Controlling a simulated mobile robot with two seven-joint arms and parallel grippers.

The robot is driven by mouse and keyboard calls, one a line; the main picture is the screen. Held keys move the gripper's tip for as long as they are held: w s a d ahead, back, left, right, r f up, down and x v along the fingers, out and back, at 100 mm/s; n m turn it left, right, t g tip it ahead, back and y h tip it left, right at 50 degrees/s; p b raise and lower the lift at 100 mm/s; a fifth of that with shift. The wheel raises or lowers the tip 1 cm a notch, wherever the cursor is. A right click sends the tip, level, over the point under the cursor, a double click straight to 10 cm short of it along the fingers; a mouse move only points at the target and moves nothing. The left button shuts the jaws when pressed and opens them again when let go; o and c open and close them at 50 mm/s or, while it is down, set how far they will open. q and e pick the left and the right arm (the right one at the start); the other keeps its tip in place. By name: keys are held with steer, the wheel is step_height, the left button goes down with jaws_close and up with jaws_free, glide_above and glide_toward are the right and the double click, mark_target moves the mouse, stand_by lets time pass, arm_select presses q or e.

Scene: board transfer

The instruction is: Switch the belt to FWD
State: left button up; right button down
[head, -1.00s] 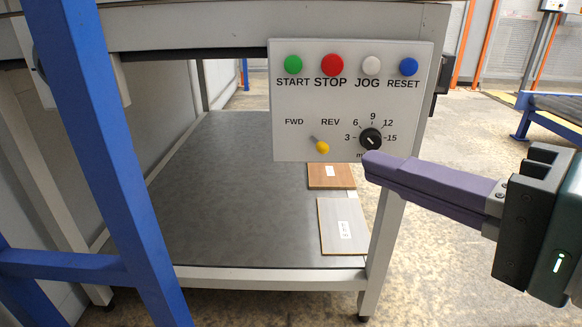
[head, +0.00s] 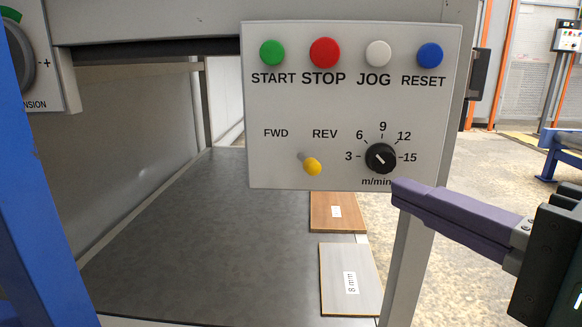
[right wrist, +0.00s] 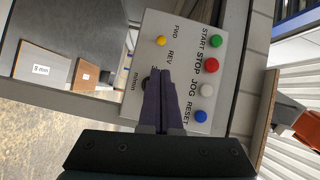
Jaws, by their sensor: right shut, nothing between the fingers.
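The control panel (head: 350,110) hangs at the front of the grey frame in the head view. The yellow-tipped toggle lever (head: 312,166) sits below the FWD and REV labels and tilts down to the right, toward the REV side. It also shows in the right wrist view (right wrist: 161,40). My right gripper (head: 398,193) is shut and empty, its purple fingers pointing left at the panel's lower right corner. In the right wrist view the fingertips (right wrist: 160,72) overlap the speed knob area, apart from the lever. My left gripper is not in view.
Green START (head: 272,53), red STOP (head: 324,52), white JOG (head: 378,53) and blue RESET (head: 430,55) buttons line the panel's top. The black speed knob (head: 381,158) is right of the lever. Brown (head: 338,212) and grey (head: 350,280) boards lie on the shelf below.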

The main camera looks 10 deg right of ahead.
mark_target(306, 162)
arm_select(q)
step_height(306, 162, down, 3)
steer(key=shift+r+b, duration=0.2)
steer(key=shift+b, duration=1.05)
arm_select(e)
steer(key=x, duration=0.9)
steer(key=shift+w+a, duration=0.1)
steer(key=shift+w, duration=0.05)
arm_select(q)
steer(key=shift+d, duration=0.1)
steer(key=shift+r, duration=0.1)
